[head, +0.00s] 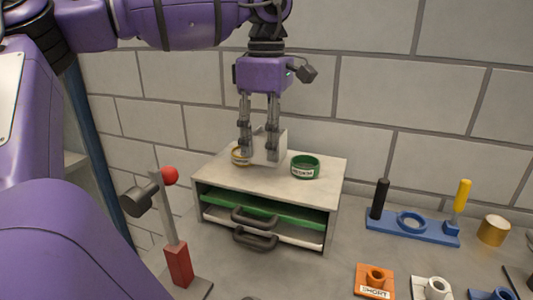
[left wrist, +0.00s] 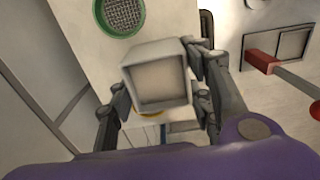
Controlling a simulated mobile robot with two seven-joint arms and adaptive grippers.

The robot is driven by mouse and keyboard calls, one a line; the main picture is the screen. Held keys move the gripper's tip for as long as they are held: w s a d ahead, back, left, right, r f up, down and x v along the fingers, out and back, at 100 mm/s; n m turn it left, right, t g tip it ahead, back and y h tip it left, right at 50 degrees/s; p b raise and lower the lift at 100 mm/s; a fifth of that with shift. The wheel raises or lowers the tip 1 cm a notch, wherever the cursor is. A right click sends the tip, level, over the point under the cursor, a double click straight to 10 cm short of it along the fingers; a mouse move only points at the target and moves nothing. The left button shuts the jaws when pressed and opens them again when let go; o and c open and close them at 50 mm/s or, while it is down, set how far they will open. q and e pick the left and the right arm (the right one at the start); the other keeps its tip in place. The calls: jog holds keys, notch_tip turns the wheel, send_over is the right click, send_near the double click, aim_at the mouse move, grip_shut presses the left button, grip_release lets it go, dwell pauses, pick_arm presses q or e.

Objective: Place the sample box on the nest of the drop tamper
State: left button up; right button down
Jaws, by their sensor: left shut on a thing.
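The sample box appears to be the small pale grey box (head: 277,146) between the fingers of my left gripper (head: 259,154), over the top of a small drawer cabinet. The left wrist view shows the box (left wrist: 158,82) with a lighter rim around a beige face, between the fingers of the left gripper (left wrist: 157,80). The fingers hide part of it in the head view. I cannot tell whether its bottom touches the cabinet top. I cannot identify the drop tamper or its nest with certainty. My right gripper is not in view.
The cabinet (head: 222,172) also bears a green labelled sieve (head: 305,167) and a yellow ring (head: 238,157). A red post with a red-knobbed lever (head: 178,262) stands at front left. A blue tool stand (head: 385,227), brass cup (head: 493,231) and orange "SHORT" holder (head: 375,282) are at right.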

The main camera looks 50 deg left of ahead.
pick_arm(q)
jog(key=shift+w+a+f, duration=0.15)
jog(key=shift+f, duration=1.6)
jog(key=shift+f, duration=0.1)
jog(key=o, duration=1.5)
